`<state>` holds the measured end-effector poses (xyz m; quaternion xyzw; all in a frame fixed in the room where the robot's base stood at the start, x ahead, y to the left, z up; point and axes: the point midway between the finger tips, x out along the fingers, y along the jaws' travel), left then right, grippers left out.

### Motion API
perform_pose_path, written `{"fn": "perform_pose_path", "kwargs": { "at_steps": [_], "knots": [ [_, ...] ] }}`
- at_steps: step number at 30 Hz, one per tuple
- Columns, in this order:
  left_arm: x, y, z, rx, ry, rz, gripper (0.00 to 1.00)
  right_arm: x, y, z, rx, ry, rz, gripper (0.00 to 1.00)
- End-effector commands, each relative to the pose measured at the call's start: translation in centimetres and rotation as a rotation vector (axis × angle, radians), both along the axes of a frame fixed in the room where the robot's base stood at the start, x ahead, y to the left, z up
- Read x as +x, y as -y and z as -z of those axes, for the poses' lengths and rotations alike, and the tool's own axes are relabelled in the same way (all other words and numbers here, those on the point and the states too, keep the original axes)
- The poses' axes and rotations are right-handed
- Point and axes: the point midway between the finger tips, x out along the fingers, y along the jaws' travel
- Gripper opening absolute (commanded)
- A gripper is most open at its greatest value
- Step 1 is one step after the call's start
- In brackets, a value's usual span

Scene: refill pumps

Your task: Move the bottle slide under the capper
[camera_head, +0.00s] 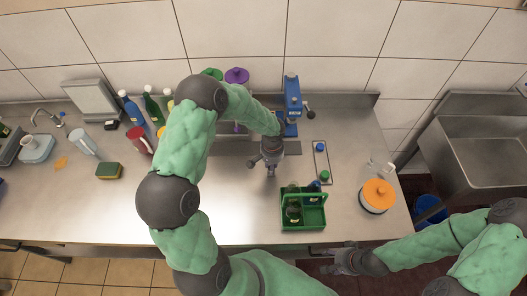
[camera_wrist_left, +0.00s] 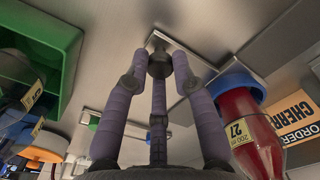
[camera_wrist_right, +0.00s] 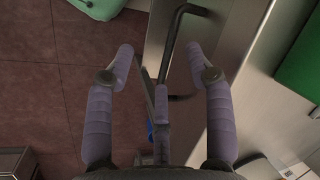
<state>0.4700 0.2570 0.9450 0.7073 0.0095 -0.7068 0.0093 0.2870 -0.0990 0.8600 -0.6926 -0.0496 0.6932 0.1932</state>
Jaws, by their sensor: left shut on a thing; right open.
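The blue capper (camera_head: 291,100) stands upright at the back of the counter with a dark lever on its right. My left gripper (camera_head: 268,165) reaches down in front of it, over a grey metal strip (camera_head: 293,148). In the left wrist view its fingers (camera_wrist_left: 160,62) are shut on a dark knob on a small metal plate (camera_wrist_left: 185,46), apparently the bottle slide. A bottle of red liquid (camera_wrist_left: 248,125) labelled 27 is beside the fingers, close to a blue part. Whether it is under the capper is unclear. My right gripper (camera_head: 345,262) is open and empty in front of the counter.
A green crate (camera_head: 303,225) with dark bottles stands in front. A small tray with blue and green caps (camera_head: 320,160) and an orange-lidded jar (camera_head: 377,195) lie to the right. Several bottles and a sponge (camera_head: 108,170) are left. A sink (camera_head: 490,150) is far right.

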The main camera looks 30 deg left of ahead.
Motion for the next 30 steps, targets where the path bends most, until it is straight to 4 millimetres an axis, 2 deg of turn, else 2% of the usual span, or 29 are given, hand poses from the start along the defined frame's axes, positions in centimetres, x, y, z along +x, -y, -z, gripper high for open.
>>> {"fn": "perform_pose_path", "kwargs": {
  "at_steps": [12,23,30],
  "knots": [
    [1.5,2.5,0.1,0.000,0.001,0.001,0.05,0.0,0.0,1.2,0.000,0.000,0.000,0.54],
    [2.0,3.2,0.1,0.000,-0.001,0.001,0.05,0.0,0.0,1.5,0.000,0.000,0.000,0.54],
    [2.8,4.6,0.1,0.000,0.001,0.002,0.05,0.0,0.0,2.0,0.000,0.000,0.000,0.54]
  ]
}}
